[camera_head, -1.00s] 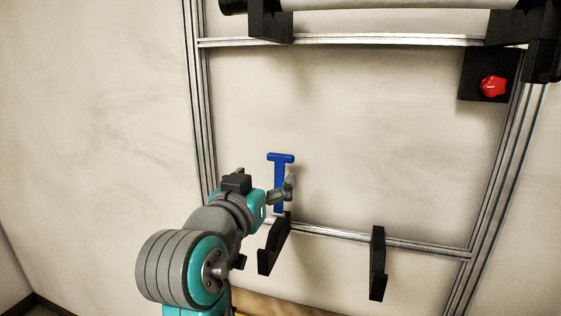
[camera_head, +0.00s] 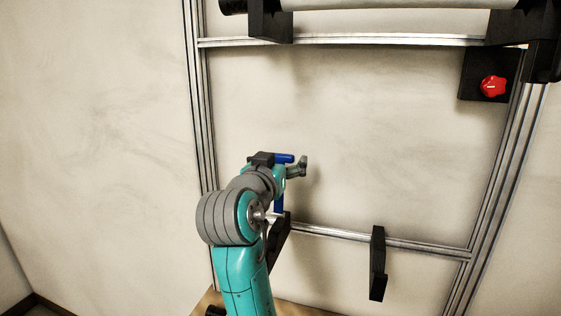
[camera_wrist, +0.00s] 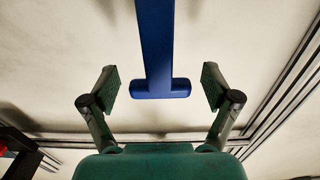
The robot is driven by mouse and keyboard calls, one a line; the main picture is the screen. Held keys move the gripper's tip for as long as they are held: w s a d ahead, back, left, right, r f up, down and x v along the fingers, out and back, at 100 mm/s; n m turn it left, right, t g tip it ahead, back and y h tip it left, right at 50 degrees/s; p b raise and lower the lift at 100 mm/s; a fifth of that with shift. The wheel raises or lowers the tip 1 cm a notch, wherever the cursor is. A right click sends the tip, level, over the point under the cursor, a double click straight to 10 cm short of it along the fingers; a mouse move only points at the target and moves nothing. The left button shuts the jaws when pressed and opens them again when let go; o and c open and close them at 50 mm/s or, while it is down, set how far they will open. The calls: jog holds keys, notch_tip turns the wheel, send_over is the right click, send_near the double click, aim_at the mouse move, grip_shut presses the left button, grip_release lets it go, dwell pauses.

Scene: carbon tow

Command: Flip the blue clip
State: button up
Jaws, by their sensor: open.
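The blue clip (camera_head: 286,158) is T-shaped and stands upright at the lower rail, beside the left black bracket. My arm partly hides its stem in the head view. My gripper (camera_head: 299,168) is at the height of the clip's crossbar. In the wrist view my gripper (camera_wrist: 161,88) is open, with one finger on each side of the clip's crossbar (camera_wrist: 160,90). Gaps show on both sides between fingers and crossbar. The clip's stem runs up out of the wrist view. How deep the clip sits between the fingers is hard to tell.
The lower metal rail (camera_head: 345,234) carries a left black bracket (camera_head: 279,240) and a right one (camera_head: 377,264). A roll (camera_head: 400,4) rests on black holders above the upper rail (camera_head: 380,40). A red knob (camera_head: 493,87) is at the right. The wall between the rails is clear.

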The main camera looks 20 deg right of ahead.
grip_shut()
jog(key=shift+s+a+f+t+h, duration=0.1)
jog(key=shift+s+a+t+h, duration=0.4)
jog(key=shift+s+t, duration=0.2)
jog(key=shift+s+a+f+t+h, duration=0.1)
jog(key=shift+s+a+t+h, duration=0.3)
jog(key=shift+s+a+t, duration=0.3)
jog(key=shift+s+a, duration=0.1)
jog(key=shift+s, duration=0.25)
jog(key=shift+v, duration=1.25)
jog(key=s+a+f+t+h, duration=0.3)
jog(key=s+a+f+t, duration=0.1)
jog(key=f, duration=0.6)
jog(key=shift+s+f+t+h, duration=0.4)
jog(key=shift+s+t, duration=0.1)
jog(key=shift+s, duration=0.4)
